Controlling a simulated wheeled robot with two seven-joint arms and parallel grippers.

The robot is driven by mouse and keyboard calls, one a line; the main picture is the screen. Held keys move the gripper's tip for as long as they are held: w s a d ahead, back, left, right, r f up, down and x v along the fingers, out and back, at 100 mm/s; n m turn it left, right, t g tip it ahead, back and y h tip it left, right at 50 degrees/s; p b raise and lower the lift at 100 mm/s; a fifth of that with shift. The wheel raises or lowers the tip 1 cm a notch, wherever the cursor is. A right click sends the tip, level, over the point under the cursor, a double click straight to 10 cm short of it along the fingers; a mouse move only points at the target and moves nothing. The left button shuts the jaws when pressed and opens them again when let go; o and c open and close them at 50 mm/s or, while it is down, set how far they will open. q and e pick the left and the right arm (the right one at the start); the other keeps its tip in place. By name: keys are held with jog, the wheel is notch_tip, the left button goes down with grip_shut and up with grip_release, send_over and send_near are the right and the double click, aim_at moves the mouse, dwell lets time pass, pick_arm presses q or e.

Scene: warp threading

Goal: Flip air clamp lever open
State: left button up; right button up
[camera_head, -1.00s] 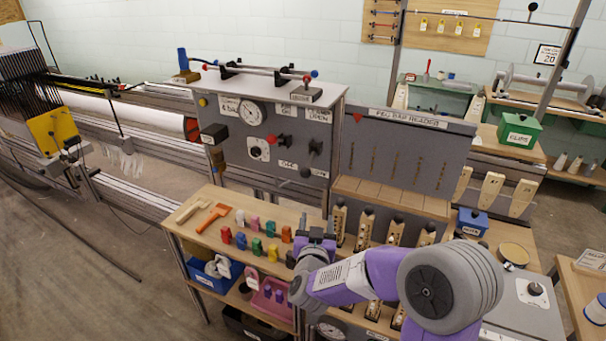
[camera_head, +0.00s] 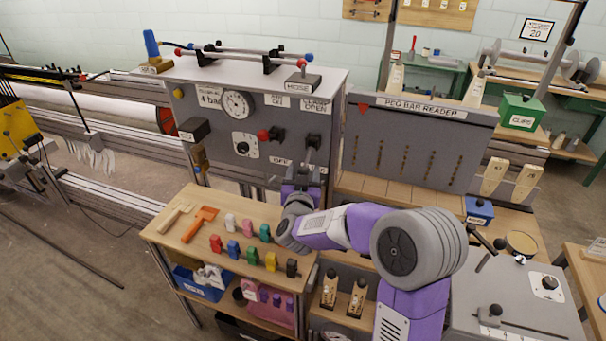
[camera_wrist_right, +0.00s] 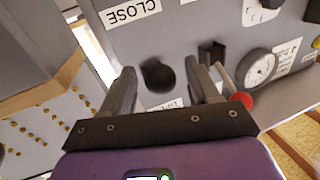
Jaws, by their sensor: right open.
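The grey control panel (camera_head: 215,125) stands in the middle of the head view. My right gripper (camera_head: 302,172) is at the panel's lower right, below that mount. In the right wrist view my gripper (camera_wrist_right: 163,82) is open, its fingers pointing at the panel. A dark round knob (camera_wrist_right: 158,76) shows between the fingertips, not visibly gripped. The upside-down "CLOSE" label (camera_wrist_right: 130,11) is above it. My left gripper is out of view.
A red-ended lever (camera_head: 264,134) sits left of the clamp lever; its red ball (camera_wrist_right: 241,100) is close to the right finger in the wrist view. The peg bar reader (camera_head: 415,145) stands to the right. A wooden shelf (camera_head: 170,238) with coloured pieces lies below.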

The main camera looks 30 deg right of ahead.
jog(key=shift+w+d, duration=0.1)
jog(key=shift+w, duration=0.05)
jog(key=shift+c, duration=0.3)
grip_shut()
